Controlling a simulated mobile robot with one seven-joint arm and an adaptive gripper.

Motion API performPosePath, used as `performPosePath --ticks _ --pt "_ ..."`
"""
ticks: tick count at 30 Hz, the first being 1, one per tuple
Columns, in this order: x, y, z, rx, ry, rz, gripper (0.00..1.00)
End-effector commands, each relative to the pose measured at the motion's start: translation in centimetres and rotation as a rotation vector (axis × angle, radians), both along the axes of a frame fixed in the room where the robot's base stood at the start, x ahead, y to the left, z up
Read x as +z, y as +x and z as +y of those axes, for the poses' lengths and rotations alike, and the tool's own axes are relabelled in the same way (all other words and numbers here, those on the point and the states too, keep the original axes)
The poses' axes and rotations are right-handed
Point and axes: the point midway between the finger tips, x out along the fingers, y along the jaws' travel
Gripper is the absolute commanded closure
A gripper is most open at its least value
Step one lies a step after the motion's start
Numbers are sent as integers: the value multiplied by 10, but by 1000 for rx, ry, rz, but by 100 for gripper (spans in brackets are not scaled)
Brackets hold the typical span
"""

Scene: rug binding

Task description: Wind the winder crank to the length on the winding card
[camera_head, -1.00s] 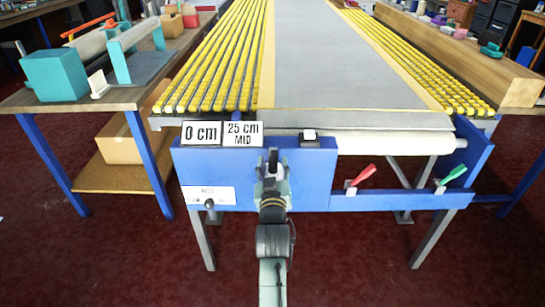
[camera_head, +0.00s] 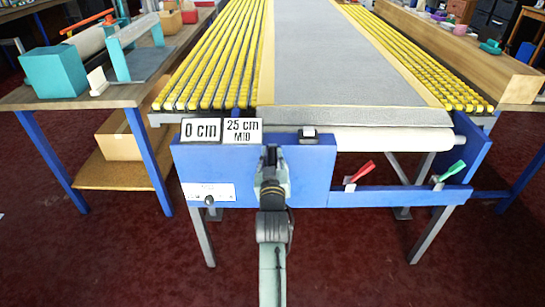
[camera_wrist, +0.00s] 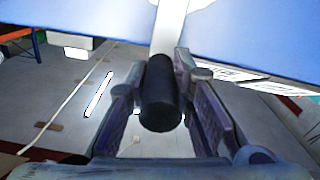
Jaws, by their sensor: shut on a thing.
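The winder crank's black handle (camera_wrist: 160,95) sits between the two fingers of my gripper (camera_wrist: 160,112) in the wrist view, and they are shut on it. A pale metal crank arm (camera_wrist: 170,25) runs up from the handle. In the head view my gripper (camera_head: 271,160) is in front of the blue winder panel (camera_head: 312,180) and hides the crank. The winding card (camera_head: 243,131) reads "25 cm MID". A sign beside it (camera_head: 201,131) reads "0 cm".
A white plate (camera_head: 208,192) with a dark knob is low on the panel's left. A red lever (camera_head: 360,171) and a green lever (camera_head: 450,172) stand on the right rail. A wooden bench (camera_head: 75,105) stands at left. Red floor (camera_head: 120,260) in front is clear.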

Motion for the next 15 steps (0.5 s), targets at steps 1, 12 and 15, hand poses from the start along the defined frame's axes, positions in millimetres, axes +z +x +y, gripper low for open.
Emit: performPosePath --ticks 1,12,15 --pt "0 0 0 0 0 0 91" --pt "0 0 0 1 1 -1 100" --pt "0 0 1 1 1 -1 100"
